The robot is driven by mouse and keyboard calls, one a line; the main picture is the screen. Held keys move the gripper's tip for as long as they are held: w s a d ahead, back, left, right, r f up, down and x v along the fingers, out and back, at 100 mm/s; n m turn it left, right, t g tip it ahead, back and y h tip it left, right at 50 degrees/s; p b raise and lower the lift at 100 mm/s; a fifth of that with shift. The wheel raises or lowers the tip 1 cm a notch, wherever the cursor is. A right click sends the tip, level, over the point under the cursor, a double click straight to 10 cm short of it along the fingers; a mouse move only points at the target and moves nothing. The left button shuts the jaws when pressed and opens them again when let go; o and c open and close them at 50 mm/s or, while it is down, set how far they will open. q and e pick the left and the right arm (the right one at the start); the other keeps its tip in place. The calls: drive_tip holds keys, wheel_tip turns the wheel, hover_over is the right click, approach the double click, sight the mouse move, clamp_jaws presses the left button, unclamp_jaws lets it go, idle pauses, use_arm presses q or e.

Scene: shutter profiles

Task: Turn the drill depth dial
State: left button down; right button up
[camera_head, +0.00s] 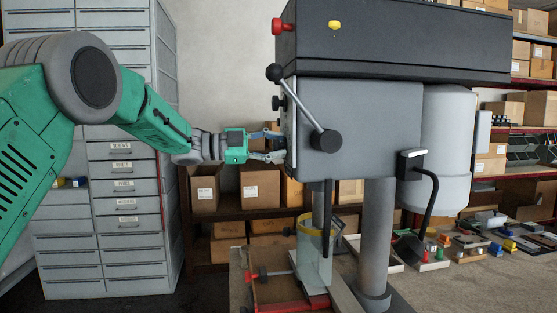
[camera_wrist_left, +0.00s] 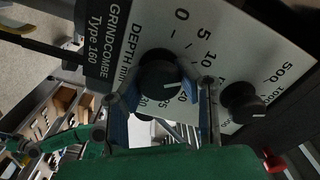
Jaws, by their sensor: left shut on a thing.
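The drill press (camera_head: 355,130) stands in the middle of the head view, its labelled front panel facing left toward my left arm. In the left wrist view the black depth dial (camera_wrist_left: 157,72) sits on the white panel under "DEPTH mm", with a white pointer line toward its lower right edge. My left gripper (camera_head: 280,145) is at this panel; in the left wrist view (camera_wrist_left: 160,95) its fingers stand on either side of the dial, shut on it. Part of the number scale is hidden by the fingers. My right gripper is in neither view.
A second black knob (camera_wrist_left: 243,102) with its own scale sits beside the depth dial. A feed lever (camera_head: 303,108) angles across the press's side near my gripper. A clear guard (camera_head: 313,258) hangs below. A grey drawer cabinet (camera_head: 124,190) stands behind my left arm.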

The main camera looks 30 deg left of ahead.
use_arm(q)
drive_tip(key=m+b, duration=0.6)
drive_tip(key=f+m+b, duration=0.1)
drive_tip(key=m+b, duration=0.2)
drive_tip(key=b, duration=0.1)
drive_tip(key=shift+f, duration=0.1)
drive_tip(key=shift+m+b, duration=1.7)
drive_tip(key=shift+m, duration=0.1)
drive_tip(key=c, duration=1.1)
unclamp_jaws()
drive_tip(key=shift+s+a, duration=0.1)
drive_tip(key=shift+a, duration=0.15)
drive_tip(key=shift+r, duration=0.2)
